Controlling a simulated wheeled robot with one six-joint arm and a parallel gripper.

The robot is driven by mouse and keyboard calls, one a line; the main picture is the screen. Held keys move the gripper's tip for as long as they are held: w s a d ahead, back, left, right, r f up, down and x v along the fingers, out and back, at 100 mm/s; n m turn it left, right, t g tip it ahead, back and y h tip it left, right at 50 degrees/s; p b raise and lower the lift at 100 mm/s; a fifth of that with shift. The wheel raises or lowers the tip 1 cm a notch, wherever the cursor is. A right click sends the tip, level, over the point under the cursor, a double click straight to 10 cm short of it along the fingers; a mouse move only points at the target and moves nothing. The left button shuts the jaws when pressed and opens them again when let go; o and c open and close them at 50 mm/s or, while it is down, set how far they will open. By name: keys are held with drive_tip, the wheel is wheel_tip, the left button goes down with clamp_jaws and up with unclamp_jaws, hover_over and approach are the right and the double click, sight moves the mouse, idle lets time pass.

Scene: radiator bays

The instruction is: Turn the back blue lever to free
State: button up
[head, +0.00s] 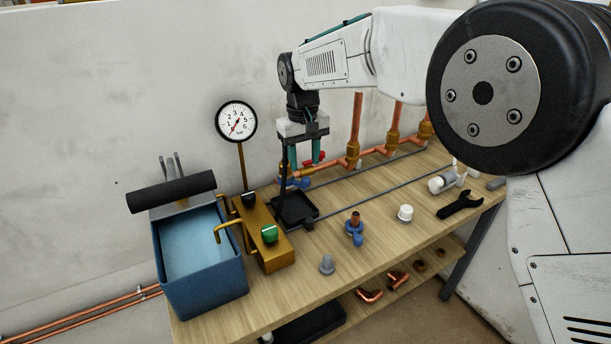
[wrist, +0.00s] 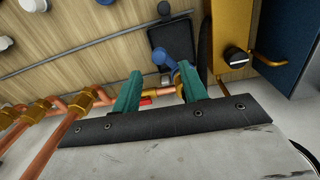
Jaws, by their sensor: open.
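A blue lever (head: 302,183) sits at the back of the bench, beside a black tray, at the end of the copper pipe run. My gripper (head: 304,167) is above it, pointing down, with its teal fingers apart and empty. In the wrist view the blue lever (wrist: 163,58) lies just beyond and between the fingertips of my gripper (wrist: 158,76). A red lever (wrist: 146,101) on the brass fitting shows between the fingers. The gripper partly hides the fitting, and I cannot tell the lever's exact angle. Another blue-handled valve (head: 355,237) stands further forward on the bench.
A brass block (head: 262,236) with a gauge (head: 236,121) and a blue bin (head: 205,285) stand left of my gripper. The black tray (head: 307,221) is close by. Vertical copper pipes (head: 356,125) rise to the right. A black wrench (head: 461,204) lies on the bench's right.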

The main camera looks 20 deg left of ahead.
sight(306, 178)
drive_tip(key=shift+w+d+f, duration=0.1)
drive_tip(key=shift+f, duration=2.7)
clamp_jaws()
